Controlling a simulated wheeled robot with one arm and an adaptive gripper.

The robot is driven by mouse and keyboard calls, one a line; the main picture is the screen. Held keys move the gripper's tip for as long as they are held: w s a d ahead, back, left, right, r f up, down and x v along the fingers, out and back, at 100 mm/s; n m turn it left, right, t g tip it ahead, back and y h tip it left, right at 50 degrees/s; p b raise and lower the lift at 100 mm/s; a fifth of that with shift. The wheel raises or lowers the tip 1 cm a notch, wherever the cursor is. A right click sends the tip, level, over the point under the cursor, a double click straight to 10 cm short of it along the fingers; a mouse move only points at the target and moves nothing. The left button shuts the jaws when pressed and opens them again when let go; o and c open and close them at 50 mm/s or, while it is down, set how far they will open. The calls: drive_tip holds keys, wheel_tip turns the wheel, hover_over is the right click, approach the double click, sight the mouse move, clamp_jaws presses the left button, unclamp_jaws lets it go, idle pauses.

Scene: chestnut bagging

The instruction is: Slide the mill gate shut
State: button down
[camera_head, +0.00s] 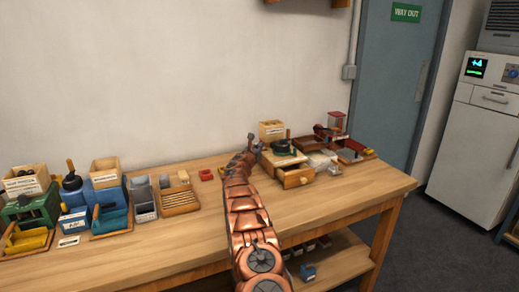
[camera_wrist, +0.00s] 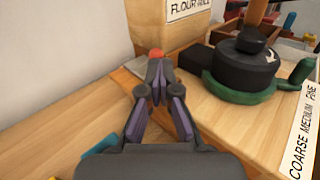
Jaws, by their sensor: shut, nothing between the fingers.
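The flour mill (camera_head: 284,160) stands on the right half of the bench, with a wooden box labelled FLOUR MILL (camera_wrist: 158,20) at its back. A black round stone (camera_wrist: 243,62) sits in a green ring (camera_wrist: 228,93) on its top. A thin grey plate (camera_wrist: 134,66), apparently the gate, sticks out at the left of the box, with a red knob (camera_wrist: 156,53) by it. My gripper (camera_wrist: 158,75) is shut and empty, its tips right at the knob and partly hiding it and the plate. I cannot tell if they touch. In the head view my gripper (camera_head: 251,142) is at the mill's left side.
The mill's drawer (camera_head: 296,177) is pulled out at the front. The bench front (camera_head: 330,205) is clear.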

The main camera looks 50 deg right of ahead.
drive_tip(key=shift+s+b, duration=0.2)
drive_tip(key=shift+b, duration=0.55)
drive_tip(key=b+v, duration=1)
drive_tip(key=v, duration=0.3)
drive_tip(key=shift+a, duration=0.45)
